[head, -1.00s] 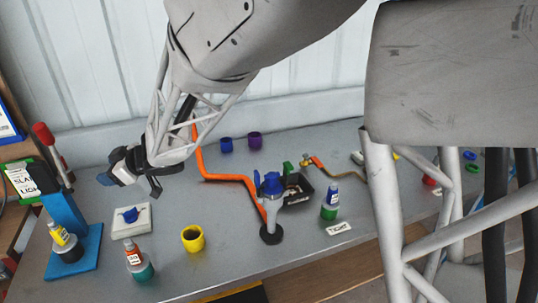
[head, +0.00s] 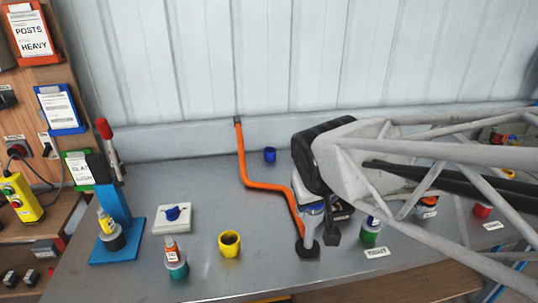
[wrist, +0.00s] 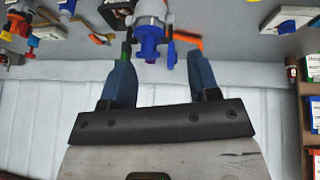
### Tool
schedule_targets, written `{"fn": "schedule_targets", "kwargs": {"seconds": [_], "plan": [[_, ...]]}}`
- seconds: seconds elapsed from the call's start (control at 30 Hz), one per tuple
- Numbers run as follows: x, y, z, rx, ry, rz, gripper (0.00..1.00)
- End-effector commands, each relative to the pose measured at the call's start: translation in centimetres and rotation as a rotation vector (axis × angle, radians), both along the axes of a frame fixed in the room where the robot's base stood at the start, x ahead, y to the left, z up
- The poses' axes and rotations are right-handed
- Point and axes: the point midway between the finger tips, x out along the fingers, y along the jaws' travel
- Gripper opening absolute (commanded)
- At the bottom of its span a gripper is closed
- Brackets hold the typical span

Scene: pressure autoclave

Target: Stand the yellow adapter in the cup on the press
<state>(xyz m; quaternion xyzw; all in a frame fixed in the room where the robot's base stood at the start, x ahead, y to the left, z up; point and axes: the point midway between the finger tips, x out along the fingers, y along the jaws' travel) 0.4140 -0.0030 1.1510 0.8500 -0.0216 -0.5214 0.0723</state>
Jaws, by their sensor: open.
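A yellow open-topped cylinder (head: 229,243) stands upright on the grey table, apart from everything. The blue press (head: 118,205) with a red-tipped lever is at the left. On its base is a dark cup (head: 112,241), with a yellow-labelled bottle-like piece (head: 106,221) upright in it. I cannot tell which yellow piece is the adapter. My gripper (head: 321,240) is open, right of the yellow cylinder, by the grey-and-blue fitting on the orange pipe. In the wrist view, the gripper's two blue fingers (wrist: 157,62) are spread and empty. The fitting (wrist: 150,28) shows beyond and between them.
An orange pipe (head: 264,185) crosses the table middle. A white block with a blue knob (head: 172,213) and a red-labelled piece in a teal cup (head: 175,262) stand between press and yellow cylinder. A blue cup (head: 270,154) is at the back. Bare table surrounds the yellow cylinder.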

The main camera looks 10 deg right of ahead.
Motion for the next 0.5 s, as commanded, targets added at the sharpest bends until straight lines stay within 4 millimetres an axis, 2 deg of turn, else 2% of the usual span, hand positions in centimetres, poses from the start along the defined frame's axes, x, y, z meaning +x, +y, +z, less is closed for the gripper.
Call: {"fn": "schedule_targets", "kwargs": {"seconds": [0.03, 0.1, 0.2, 0.33, 0.5], "plan": [[-2.1, -0.4, -0.2, 0.022, 0.043, -0.025, 0.56], [-4.7, -0.5, -0.5, 0.055, 0.105, -0.048, 0.56], [-7.4, -0.4, -1.0, 0.096, 0.173, -0.066, 0.56], [-9.4, -0.2, -1.2, 0.129, 0.222, -0.076, 0.56], [-10.0, -0.1, -1.3, 0.139, 0.239, -0.078, 0.56]]}}
